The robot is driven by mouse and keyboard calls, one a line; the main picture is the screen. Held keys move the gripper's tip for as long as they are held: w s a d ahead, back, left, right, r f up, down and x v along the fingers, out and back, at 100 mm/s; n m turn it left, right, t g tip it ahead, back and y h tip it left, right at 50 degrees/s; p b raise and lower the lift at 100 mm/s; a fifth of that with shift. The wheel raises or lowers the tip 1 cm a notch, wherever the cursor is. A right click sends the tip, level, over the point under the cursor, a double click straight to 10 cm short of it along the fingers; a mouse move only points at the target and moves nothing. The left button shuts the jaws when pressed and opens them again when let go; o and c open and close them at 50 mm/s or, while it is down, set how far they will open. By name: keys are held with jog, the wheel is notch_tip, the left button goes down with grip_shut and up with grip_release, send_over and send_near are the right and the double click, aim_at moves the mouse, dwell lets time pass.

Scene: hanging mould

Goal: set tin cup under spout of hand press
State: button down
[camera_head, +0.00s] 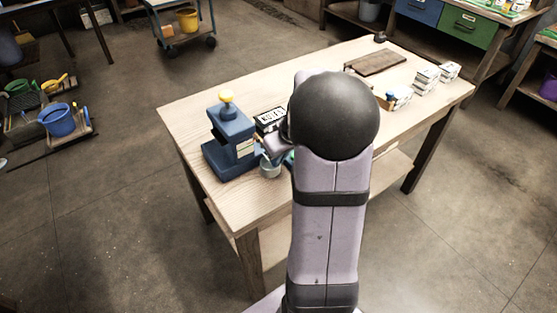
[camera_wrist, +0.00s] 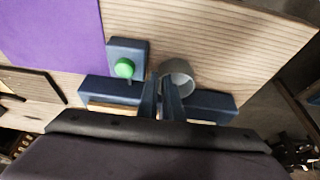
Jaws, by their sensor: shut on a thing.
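The blue hand press (camera_head: 230,145) with a yellow knob stands on the near left part of the table in the head view. The grey tin cup (camera_head: 270,169) is just right of its base; its spout cannot be made out clearly. In the wrist view the cup (camera_wrist: 184,75) shows its round open rim at the fingertips. My gripper (camera_wrist: 161,84) is shut on the cup, seemingly at the left side of its wall. Whether the cup touches the table is unclear. My arm hides most of the gripper in the head view.
The wooden table (camera_head: 187,108) also holds a black lettered box (camera_head: 269,119) behind the cup, a brown board (camera_head: 376,62) and small white boxes (camera_head: 426,79) farther right. In the wrist view, a blue block with a green knob (camera_wrist: 124,68) and a purple sheet (camera_wrist: 50,35) lie left of the cup.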

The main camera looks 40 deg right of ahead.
jog(key=shift+f, duration=0.35)
jog(key=shift+f, duration=0.2)
jog(key=c, duration=2.2)
grip_release()
jog(key=shift+r, duration=0.1)
jog(key=shift+r, duration=0.2)
jog(key=v, duration=1.1)
jog(key=shift+s+r, duration=0.25)
jog(key=shift+r, duration=0.1)
jog(key=shift+a, duration=0.15)
